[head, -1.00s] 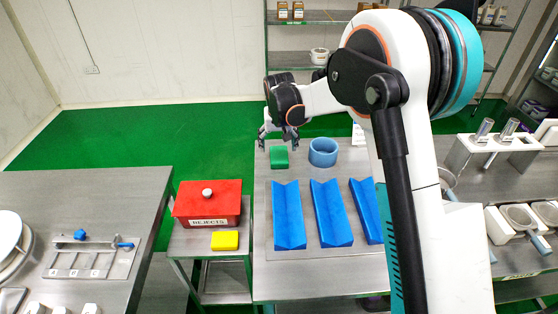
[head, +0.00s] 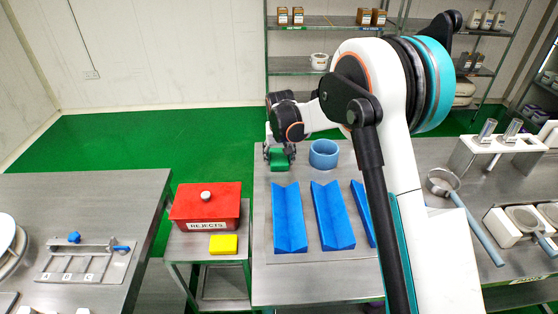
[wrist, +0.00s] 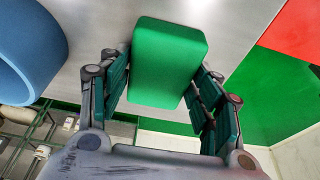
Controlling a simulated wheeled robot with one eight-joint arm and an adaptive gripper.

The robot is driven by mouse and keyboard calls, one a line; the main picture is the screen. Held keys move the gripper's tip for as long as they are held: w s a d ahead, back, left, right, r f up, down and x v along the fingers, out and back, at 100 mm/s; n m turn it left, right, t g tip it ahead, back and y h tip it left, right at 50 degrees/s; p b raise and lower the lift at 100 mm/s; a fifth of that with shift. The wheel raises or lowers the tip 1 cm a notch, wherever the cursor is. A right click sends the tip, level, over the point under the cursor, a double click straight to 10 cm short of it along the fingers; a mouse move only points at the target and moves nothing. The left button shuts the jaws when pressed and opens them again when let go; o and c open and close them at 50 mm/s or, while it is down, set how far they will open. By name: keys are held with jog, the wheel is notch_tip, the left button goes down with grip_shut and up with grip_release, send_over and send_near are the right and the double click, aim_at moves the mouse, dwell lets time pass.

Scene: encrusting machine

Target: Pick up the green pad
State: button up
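The green pad (head: 280,160) is a small block lying on the steel table near its far left corner. My gripper (head: 279,154) is down at the pad from above, with a finger on either side of it. In the wrist view the pad (wrist: 167,62) stands between the two open fingers of my gripper (wrist: 165,88).
A blue ring (head: 324,153) stands just right of the pad. Blue V-shaped troughs (head: 290,217) lie nearer on the table. A red REJECTS box (head: 207,205) and a yellow block (head: 223,244) are on a lower stand to the left.

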aim_at(279, 156)
jog(key=shift+c, duration=0.8)
notch_tip(279, 156, up, 20)
jog(key=p, duration=0.6)
